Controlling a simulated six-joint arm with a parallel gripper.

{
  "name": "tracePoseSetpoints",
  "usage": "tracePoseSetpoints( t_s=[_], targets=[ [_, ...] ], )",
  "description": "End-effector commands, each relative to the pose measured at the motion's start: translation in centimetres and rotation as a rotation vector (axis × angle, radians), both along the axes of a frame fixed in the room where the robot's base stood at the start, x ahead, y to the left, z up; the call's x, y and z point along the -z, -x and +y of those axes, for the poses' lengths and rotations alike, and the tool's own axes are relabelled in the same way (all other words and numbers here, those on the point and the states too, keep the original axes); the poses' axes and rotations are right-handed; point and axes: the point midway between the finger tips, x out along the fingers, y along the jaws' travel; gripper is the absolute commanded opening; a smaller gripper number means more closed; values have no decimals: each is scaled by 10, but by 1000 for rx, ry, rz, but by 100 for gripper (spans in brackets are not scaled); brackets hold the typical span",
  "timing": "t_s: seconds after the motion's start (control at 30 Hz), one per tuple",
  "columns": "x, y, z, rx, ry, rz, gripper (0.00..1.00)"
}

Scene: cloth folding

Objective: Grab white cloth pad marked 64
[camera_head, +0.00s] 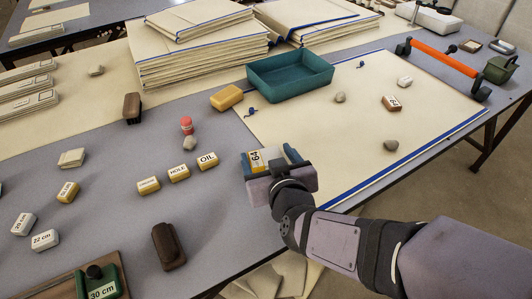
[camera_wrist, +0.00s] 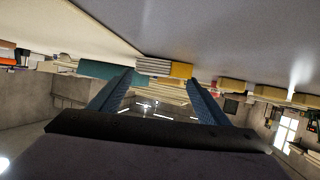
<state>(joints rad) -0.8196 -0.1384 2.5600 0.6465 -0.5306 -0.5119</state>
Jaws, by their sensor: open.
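The small white cloth pad marked 64 (camera_head: 257,160), with a yellow label, lies on the grey table near the cream mat's left corner. My gripper (camera_head: 272,160) is at the pad, and its blue fingers show on the pad's left and right sides. My gripper hides the pad's near side. The wrist view is upside down and shows the open fingers (camera_wrist: 159,76) spread apart. Whether either finger touches the pad cannot be told.
A teal tray (camera_head: 290,77) and a yellow block (camera_head: 227,97) stand beyond my gripper. Blocks marked OIL (camera_head: 206,161) and HOLE (camera_head: 179,173) lie to the left. Tall cloth stacks (camera_head: 195,52) stand at the back. The cream mat (camera_head: 330,148) is mostly bare close to the gripper.

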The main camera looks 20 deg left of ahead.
Motion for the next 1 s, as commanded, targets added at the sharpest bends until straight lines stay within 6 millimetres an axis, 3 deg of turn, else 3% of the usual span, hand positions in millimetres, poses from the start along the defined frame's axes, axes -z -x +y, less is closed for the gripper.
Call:
tracePoseSetpoints(
  t_s=[0.3, 0.73, 0.87, 1.0],
  targets=[
    [9, -18, 10, -2, -2, 1, 70],
    [11, -22, 12, -3, -3, 1, 70],
    [11, -22, 13, -3, -3, 1, 42],
    [11, -22, 13, -3, -3, 1, 39]
  ],
)
